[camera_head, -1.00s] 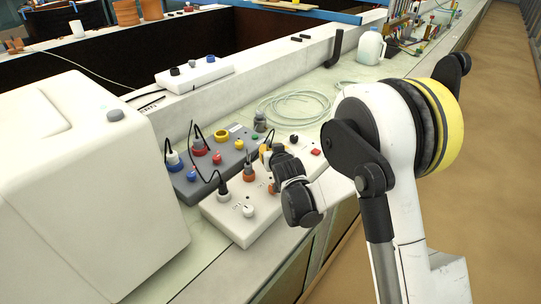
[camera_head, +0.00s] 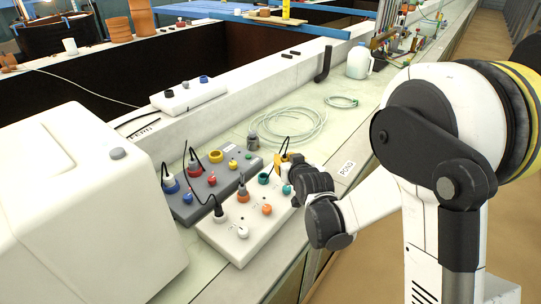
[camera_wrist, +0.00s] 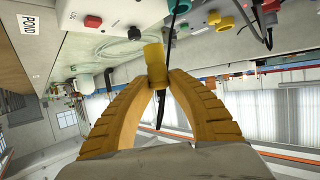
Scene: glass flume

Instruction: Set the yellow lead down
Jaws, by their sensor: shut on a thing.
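The yellow lead's plug (camera_wrist: 154,58) is held between the two yellow-orange fingers of my gripper (camera_wrist: 158,80) in the wrist view. Its dark cord hangs beside it. In the head view my gripper (camera_head: 290,165) is at the far right end of the white socket box (camera_head: 229,243), with the yellow plug (camera_head: 283,156) at its tip. A black cord rises from the plug. I cannot tell whether the plug touches the box. A teal ring socket (camera_head: 263,178) on the white box shows empty beside my gripper.
A grey socket box (camera_head: 200,199) with several coloured plugs and knobs stands behind the white one. A big white case (camera_head: 85,210) blocks the left. Bare bench shows near the POND label (camera_head: 346,168).

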